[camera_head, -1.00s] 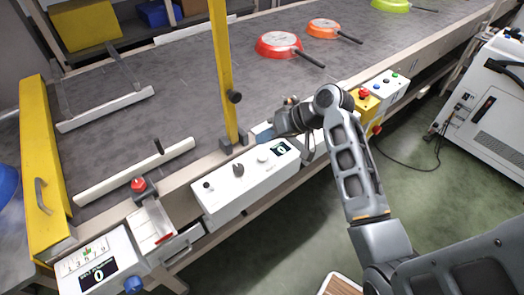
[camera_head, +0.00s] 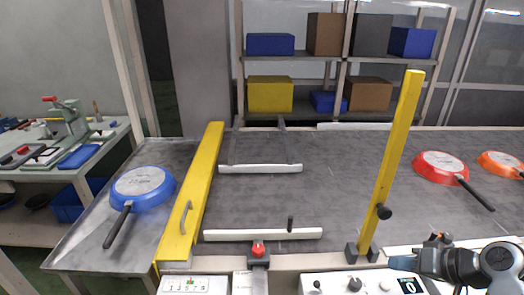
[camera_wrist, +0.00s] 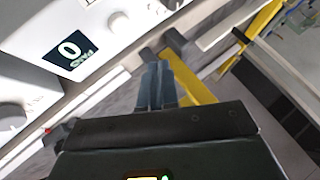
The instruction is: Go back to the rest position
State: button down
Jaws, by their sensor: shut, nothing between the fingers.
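My gripper (camera_head: 402,263) is at the lower right of the head view, just right of the white control box (camera_head: 352,284) at the conveyor's front edge. In the wrist view my gripper (camera_wrist: 157,84) shows two blue-grey fingers held together with nothing between them. The control box's display (camera_wrist: 70,52) reads 0 in the wrist view. The gripper looks close to the box and the foot of the yellow post; whether it touches either cannot be told.
A yellow post (camera_head: 393,160) stands on the conveyor (camera_head: 330,185). A blue pan (camera_head: 143,186) lies on the left table beyond a yellow gate (camera_head: 196,190). A red pan (camera_head: 440,166) and an orange pan (camera_head: 499,163) lie at right. Shelves with boxes (camera_head: 269,95) stand behind.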

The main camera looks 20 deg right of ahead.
jog(key=s+a+f+t+h, duration=0.1)
jog(key=s+a+f+h, duration=0.4)
jog(key=s+a, duration=0.85)
jog(key=s+a+r+n+t+y, duration=0.1)
jog(key=s+a+r, duration=0.3)
jog(key=s+r, duration=0.4)
jog(key=s+a+r+n+t, duration=0.4)
jog(key=s+r, duration=0.4)
jog(key=shift+r+y, duration=0.2)
jog(key=shift+y, duration=0.2)
